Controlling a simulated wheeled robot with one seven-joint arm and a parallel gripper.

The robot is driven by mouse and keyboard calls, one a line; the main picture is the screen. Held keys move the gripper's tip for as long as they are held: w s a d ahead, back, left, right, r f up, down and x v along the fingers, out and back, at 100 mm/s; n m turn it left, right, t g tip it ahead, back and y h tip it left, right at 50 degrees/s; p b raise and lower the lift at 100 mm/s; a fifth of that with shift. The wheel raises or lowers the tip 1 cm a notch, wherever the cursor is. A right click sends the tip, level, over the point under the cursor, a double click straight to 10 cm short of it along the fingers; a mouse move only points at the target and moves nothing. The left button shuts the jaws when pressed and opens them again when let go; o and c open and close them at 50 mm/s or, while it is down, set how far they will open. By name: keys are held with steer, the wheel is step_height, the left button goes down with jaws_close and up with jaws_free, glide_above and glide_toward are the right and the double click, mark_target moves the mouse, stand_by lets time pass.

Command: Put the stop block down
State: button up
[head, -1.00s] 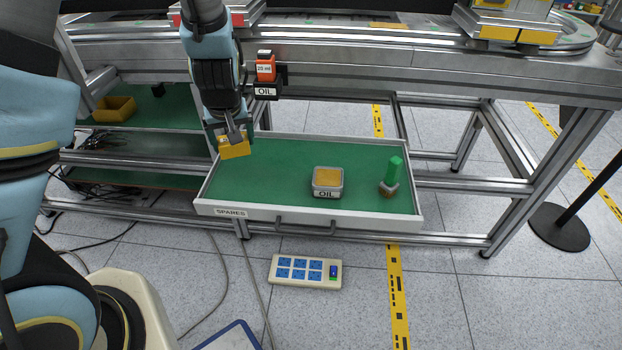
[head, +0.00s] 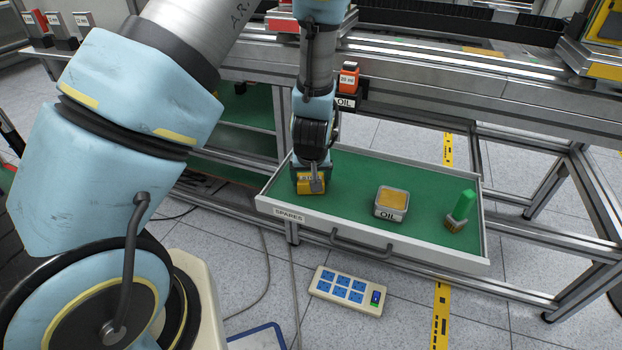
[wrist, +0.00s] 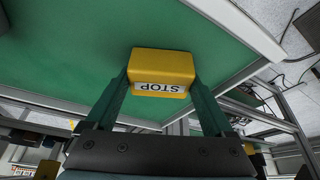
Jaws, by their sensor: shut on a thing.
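The stop block is a yellow block (head: 309,186) with a white STOP label, which shows upside down in the wrist view (wrist: 162,70). My gripper (head: 312,178) is shut on it, with one green finger on each side in the wrist view (wrist: 160,90). The block is at the left end of the open drawer marked SPARES (head: 375,235), over its green floor. It is low there; I cannot tell whether it touches the floor.
An OIL tin (head: 390,203) stands mid-drawer, and a green-handled brush (head: 460,209) is at its right end. Green floor between block and tin is clear. An orange box (head: 348,78) is on the frame behind. A power strip (head: 346,290) lies on the ground in front.

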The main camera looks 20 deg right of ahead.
steer(key=shift+f, duration=0.15)
steer(key=o, duration=1.3)
steer(key=shift+s+r, duration=0.15)
steer(key=shift+r, duration=0.5)
steer(key=p+v, duration=0.2)
steer(key=v, duration=0.9)
steer(key=a+r+n+g, duration=0.1)
steer(key=a+r, duration=0.2)
steer(key=a, duration=0.6)
steer(key=a+r+n+y, duration=0.1)
steer(key=a+r, duration=0.2)
steer(key=a, duration=0.7)
steer(key=a+r+g, duration=0.1)
steer(key=a+r, duration=0.3)
steer(key=a, duration=0.5)
steer(key=shift+a+n+g, duration=0.25)
steer(key=shift+n+g, duration=0.05)
steer(key=shift+n, duration=0.1)
